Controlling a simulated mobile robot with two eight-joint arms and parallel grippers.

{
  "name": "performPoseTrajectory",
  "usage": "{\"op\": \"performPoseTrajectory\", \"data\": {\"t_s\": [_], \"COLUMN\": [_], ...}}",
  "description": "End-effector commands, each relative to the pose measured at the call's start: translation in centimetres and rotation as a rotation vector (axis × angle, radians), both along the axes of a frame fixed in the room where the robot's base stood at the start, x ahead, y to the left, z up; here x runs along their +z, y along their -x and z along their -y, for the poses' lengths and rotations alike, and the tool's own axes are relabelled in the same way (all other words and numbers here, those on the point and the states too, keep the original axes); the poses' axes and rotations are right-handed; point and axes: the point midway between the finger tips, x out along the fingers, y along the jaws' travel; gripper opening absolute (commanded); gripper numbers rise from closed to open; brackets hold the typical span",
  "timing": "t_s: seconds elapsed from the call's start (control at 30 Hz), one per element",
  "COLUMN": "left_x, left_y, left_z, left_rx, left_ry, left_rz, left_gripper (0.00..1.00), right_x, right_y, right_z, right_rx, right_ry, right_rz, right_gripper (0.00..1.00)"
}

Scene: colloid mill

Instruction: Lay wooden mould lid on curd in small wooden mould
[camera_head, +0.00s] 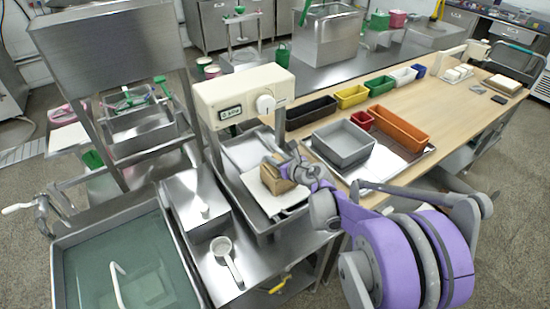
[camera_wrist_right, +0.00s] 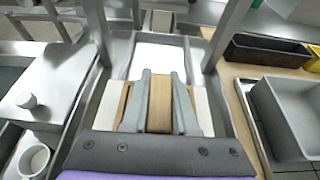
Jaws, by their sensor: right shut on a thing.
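My right gripper (camera_head: 283,168) is over the steel tray under the cream scale head. In the right wrist view its two grey fingers (camera_wrist_right: 160,100) are closed on a brown wooden piece (camera_wrist_right: 160,112), which looks like the wooden mould lid. A light wooden edge (camera_wrist_right: 124,104) shows beside the left finger, probably of the small wooden mould. In the head view, the brown wooden block (camera_head: 272,182) at the fingers cannot be told apart as lid or mould. Any curd is hidden; whether the lid touches it cannot be told. My left gripper is not in view.
A white sheet (camera_head: 256,197) lies under the wood in the steel tray (camera_head: 244,152). The scale head (camera_head: 240,97) stands close behind. A grey bin (camera_head: 343,142) is to the right, a white-handled ladle (camera_head: 226,256) to the left front, and a water-filled sink (camera_head: 75,292) at far left.

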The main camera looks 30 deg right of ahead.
Motion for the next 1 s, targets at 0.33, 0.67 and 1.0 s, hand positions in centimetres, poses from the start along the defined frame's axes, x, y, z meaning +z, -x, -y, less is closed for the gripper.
{"op": "performPoseTrajectory", "data": {"t_s": [0.33, 0.67, 1.0], "left_x": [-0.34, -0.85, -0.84], "left_y": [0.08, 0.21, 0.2], "left_z": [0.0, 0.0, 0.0], "left_rx": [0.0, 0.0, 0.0], "left_ry": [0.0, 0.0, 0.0], "left_rz": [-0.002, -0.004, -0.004], "left_gripper": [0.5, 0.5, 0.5], "right_x": [-0.28, -0.68, -0.75], "right_y": [0.02, 0.05, 0.09], "right_z": [0.0, -0.02, -0.08], "right_rx": [0.0, 0.001, 0.004], "right_ry": [0.0, 0.001, 0.002], "right_rz": [0.0, -0.001, -0.003], "right_gripper": [0.0, 0.0, 0.43]}}
